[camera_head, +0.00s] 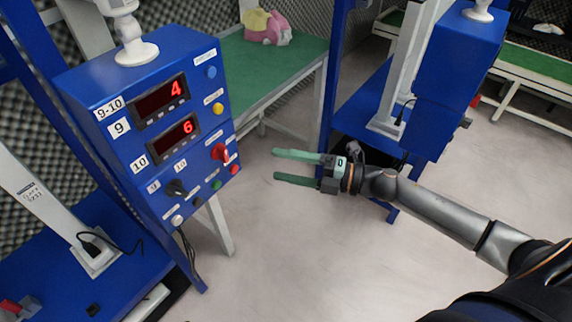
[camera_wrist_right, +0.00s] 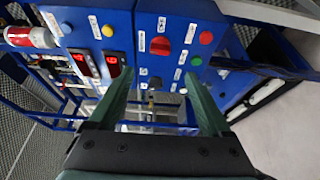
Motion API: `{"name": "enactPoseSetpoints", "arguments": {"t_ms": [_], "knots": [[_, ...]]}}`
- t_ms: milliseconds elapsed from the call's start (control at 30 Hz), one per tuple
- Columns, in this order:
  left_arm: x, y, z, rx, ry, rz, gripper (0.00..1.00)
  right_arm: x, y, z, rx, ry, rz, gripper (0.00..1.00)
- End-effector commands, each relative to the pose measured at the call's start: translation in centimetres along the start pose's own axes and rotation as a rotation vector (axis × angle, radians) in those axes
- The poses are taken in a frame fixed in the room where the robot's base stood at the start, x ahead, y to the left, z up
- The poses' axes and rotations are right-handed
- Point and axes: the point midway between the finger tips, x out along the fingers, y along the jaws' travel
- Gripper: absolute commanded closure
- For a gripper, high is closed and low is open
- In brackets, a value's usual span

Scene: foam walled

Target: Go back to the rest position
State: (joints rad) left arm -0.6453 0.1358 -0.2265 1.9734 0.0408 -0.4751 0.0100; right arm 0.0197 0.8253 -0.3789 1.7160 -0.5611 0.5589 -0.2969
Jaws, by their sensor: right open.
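My right gripper (camera_head: 276,166) reaches in from the right in the head view. Its two green fingers are apart with nothing between them, and they point left toward the blue control box (camera_head: 120,110). A gap of floor shows between the fingertips and the box. In the right wrist view the open fingers (camera_wrist_right: 165,85) frame the lower part of a blue panel (camera_wrist_right: 200,20) with knobs and buttons. My left gripper does not show in the head view.
The box carries red displays (camera_head: 162,97), a red knob (camera_head: 221,152), a black knob (camera_head: 177,188) and several buttons. A green-topped table (camera_head: 270,72) holds a pink and yellow bundle (camera_head: 266,27). Another blue box (camera_head: 455,75) stands behind my right arm. Pale floor (camera_head: 300,255) is clear below.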

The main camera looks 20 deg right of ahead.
Motion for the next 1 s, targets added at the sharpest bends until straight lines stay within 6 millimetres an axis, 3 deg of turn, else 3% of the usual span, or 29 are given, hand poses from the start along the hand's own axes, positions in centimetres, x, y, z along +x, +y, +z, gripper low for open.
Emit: {"name": "enactPoseSetpoints", "arguments": {"t_ms": [267, 367, 467, 567, 667, 800, 900, 1000], "knots": [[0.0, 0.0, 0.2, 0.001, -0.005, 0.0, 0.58, 0.1, 0.0, 0.0, 0.005, -0.003, 0.001, 0.18], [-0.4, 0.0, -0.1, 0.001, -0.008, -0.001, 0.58, 0.2, 0.0, -0.4, 0.08, -0.044, 0.017, 0.18], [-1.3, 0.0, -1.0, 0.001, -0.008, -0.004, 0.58, 0.4, -0.5, -1.1, 0.282, -0.162, 0.048, 0.18], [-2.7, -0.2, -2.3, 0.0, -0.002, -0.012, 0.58, -0.4, -2.4, -2.2, 0.599, -0.352, 0.071, 0.18], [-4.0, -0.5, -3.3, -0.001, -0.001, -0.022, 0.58, -2.4, -5.5, -4.3, 0.951, -0.569, 0.068, 0.18], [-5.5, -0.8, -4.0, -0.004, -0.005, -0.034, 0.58, -5.8, -10.0, -9.2, 1.38, -0.841, 0.03, 0.18], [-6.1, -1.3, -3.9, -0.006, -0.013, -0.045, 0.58, -7.8, -12.1, -12.7, 1.595, -0.98, -0.002, 0.18], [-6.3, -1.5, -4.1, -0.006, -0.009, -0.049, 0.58, -8.9, -13.2, -14.9, 1.715, -1.06, -0.023, 0.18]]}}
